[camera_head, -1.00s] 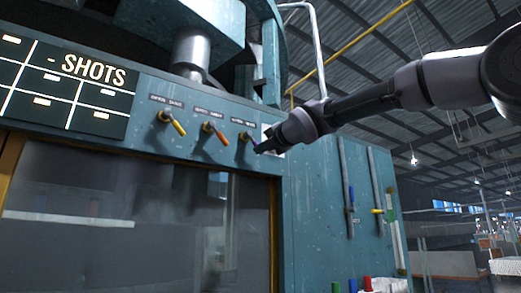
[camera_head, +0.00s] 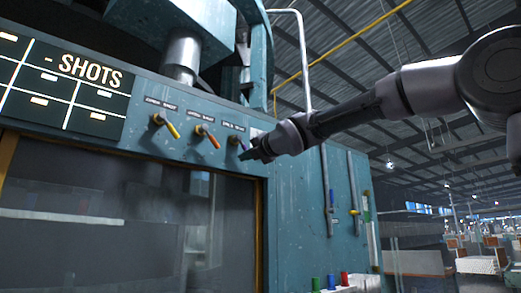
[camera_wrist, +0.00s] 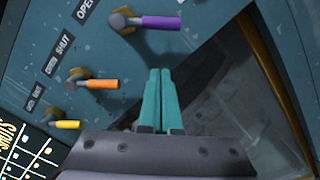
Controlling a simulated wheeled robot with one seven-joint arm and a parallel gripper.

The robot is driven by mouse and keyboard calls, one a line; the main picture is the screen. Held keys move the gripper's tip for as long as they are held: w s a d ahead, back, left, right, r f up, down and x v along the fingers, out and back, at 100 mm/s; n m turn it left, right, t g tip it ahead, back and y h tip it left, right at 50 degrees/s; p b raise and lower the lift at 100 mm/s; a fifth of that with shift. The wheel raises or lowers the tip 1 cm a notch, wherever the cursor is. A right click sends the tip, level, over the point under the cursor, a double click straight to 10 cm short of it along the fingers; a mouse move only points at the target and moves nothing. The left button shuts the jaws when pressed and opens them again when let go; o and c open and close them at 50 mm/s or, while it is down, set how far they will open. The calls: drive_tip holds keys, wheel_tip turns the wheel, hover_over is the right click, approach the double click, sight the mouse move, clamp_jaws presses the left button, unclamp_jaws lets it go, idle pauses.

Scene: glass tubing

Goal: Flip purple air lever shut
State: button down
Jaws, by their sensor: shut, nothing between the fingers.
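The purple lever (camera_wrist: 160,23) shows in the wrist view at the top, its handle pointing right from a metal pivot on a brass-coloured mount. In the head view the purple lever (camera_head: 241,146) is small and partly hidden by my gripper (camera_head: 246,158). My gripper also shows in the wrist view (camera_wrist: 161,74), its two teal fingers closed together and empty. The orange lever (camera_wrist: 104,85) and yellow lever (camera_wrist: 68,125) lie to the lower left.
The levers sit on a teal machine panel (camera_head: 120,145) beside a "SHOTS" board (camera_head: 62,85). A glass window (camera_head: 120,205) is below the panel. Coloured bottles (camera_head: 331,283) stand low at the right. Open hall space lies further right.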

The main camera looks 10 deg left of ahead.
drive_tip(key=v, duration=0.8)
drive_tip(key=shift+d, duration=0.25)
drive_tip(key=shift+d, duration=0.1)
idle(0.3)
drive_tip(key=w+d+f+m+h, duration=0.1)
drive_tip(key=d+f+m+h, duration=0.3)
drive_tip(key=d+f+m, duration=0.65)
drive_tip(key=w+d+f+m+h, duration=0.1)
drive_tip(key=d+f+m+h, duration=0.45)
drive_tip(key=d, duration=0.75)
drive_tip(key=s+d+f+m+g+h, duration=0.1)
drive_tip(key=s+d+f+m+g, duration=0.1)
drive_tip(key=s+d+f+m, duration=0.5)
drive_tip(key=s+d+f+m+g+h, duration=0.1)
drive_tip(key=s+d+f+m+g, duration=0.2)
drive_tip(key=s+d+f+m, duration=0.4)
wheel_tip(320, 180, down, 6)
drive_tip(key=s+m, duration=0.1)
drive_tip(key=m, duration=0.8)
drive_tip(key=shift+d+f+m+g, duration=0.2)
drive_tip(key=shift+d+m+g, duration=0.1)
drive_tip(key=shift+m, duration=0.1)
